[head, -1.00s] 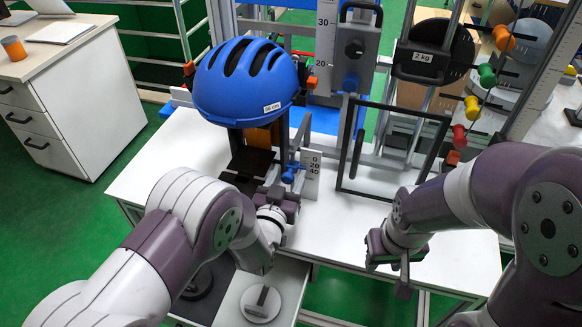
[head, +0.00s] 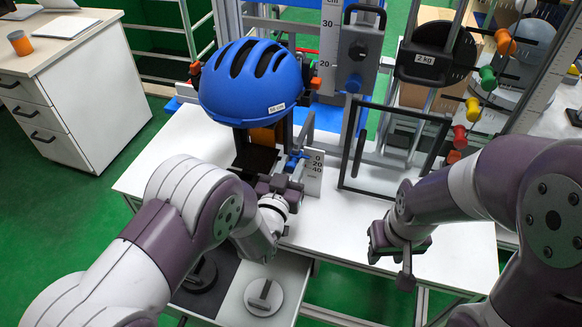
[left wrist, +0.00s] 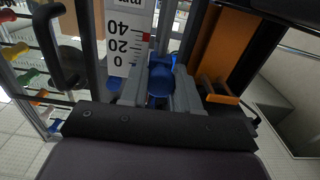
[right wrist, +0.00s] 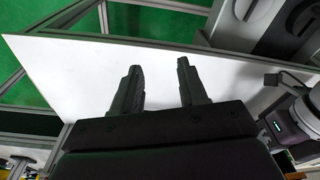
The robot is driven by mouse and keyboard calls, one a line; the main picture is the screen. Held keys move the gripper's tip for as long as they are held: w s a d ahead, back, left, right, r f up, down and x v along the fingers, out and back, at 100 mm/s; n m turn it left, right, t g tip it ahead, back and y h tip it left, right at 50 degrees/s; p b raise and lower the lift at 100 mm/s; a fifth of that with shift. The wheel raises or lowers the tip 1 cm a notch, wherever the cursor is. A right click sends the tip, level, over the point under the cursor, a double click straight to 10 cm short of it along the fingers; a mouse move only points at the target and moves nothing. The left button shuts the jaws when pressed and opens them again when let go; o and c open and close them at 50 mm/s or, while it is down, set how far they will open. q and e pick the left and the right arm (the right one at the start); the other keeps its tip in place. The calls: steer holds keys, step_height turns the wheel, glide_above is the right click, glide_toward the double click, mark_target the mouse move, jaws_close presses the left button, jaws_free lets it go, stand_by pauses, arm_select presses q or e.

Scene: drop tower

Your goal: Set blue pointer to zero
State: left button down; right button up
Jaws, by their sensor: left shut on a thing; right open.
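The blue pointer (head: 295,161) is on the stand below the blue helmet, beside a white scale (head: 314,172) marked 0, 20 and 40, with 0 at the top in the head view. My left gripper (head: 284,182) is at the pointer; in the left wrist view its fingers are shut on the blue pointer (left wrist: 161,78). There the scale (left wrist: 128,40) appears upside down beside the fingers, with a small red mark on its edge. In the head view the pointer is close to the 0 end; its exact reading cannot be told. My right gripper (right wrist: 158,82) is open and empty above the white table.
A blue helmet (head: 250,85) hangs above the pointer. A dark square frame (head: 392,150) stands to the right on the white table (head: 345,225). A 2 kg weight (head: 432,55) and coloured knobs are behind.

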arm_select(q)
steer(key=c, duration=0.9)
jaws_free()
steer(key=shift+r, duration=0.25)
steer(key=shift+o, duration=0.2)
steer(key=v, duration=1.2)
steer(key=shift+s+p, duration=0.35)
steer(key=shift+a+f, duration=0.1)
